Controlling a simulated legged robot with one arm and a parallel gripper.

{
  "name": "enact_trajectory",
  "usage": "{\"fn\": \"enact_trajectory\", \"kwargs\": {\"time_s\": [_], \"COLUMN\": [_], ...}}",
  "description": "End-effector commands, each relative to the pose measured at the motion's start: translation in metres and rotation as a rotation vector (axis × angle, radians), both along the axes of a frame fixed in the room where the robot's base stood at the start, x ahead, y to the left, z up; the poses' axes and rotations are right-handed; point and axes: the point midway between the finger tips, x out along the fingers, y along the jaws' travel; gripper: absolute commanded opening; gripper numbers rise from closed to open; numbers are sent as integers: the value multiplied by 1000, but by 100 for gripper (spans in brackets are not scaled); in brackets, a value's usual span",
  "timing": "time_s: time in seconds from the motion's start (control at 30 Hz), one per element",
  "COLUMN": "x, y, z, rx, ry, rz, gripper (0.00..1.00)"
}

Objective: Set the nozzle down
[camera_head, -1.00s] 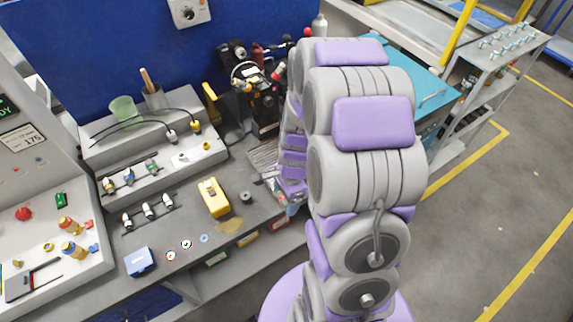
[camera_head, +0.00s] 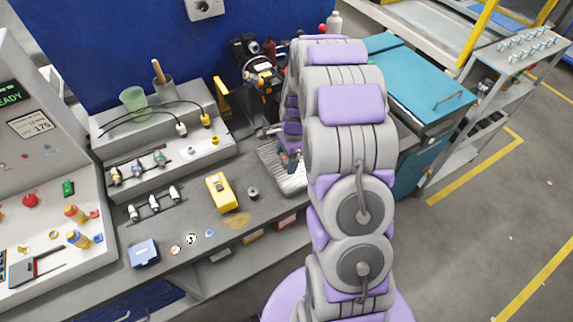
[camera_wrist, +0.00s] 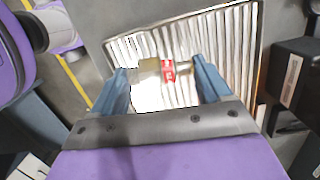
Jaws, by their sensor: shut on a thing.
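The nozzle (camera_wrist: 180,67) shows in the wrist view as a small brass-coloured piece with a red band. It lies crosswise between the two blue-grey fingers of my gripper (camera_wrist: 160,70), which is shut on it. Behind it is a ribbed, light metal tray (camera_wrist: 225,50), with bright glare around the nozzle. I cannot tell whether the nozzle touches the ribs. In the head view the ribbed tray (camera_head: 285,178) lies on the grey bench, partly behind my arm. The nozzle cannot be made out there.
A black machine (camera_head: 262,85) stands behind the tray. A yellow meter (camera_head: 221,193) and a small dark knob (camera_head: 253,193) lie to its left. A stepped rack with cables (camera_head: 160,130) is farther left. A teal-topped cabinet (camera_head: 415,85) stands to the right.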

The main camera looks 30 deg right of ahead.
Motion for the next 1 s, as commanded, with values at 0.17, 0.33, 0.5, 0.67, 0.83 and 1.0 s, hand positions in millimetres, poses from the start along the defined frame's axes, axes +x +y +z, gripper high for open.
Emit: {"fn": "enact_trajectory", "kwargs": {"time_s": [0.17, 0.33, 0.5, 0.67, 0.83, 1.0], "x": [-2, -2, -2, -2, -2, -2], "y": [2, 1, 1, 1, 1, 1], "z": [-30, -35, -35, -36, -36, -36], "rx": [4, 2, 2, 2, 2, 2], "ry": [8, 5, 5, 5, 5, 5], "rz": [1, 2, 1, 1, 1, 1], "gripper": [39, 39, 39, 87, 100, 100]}}
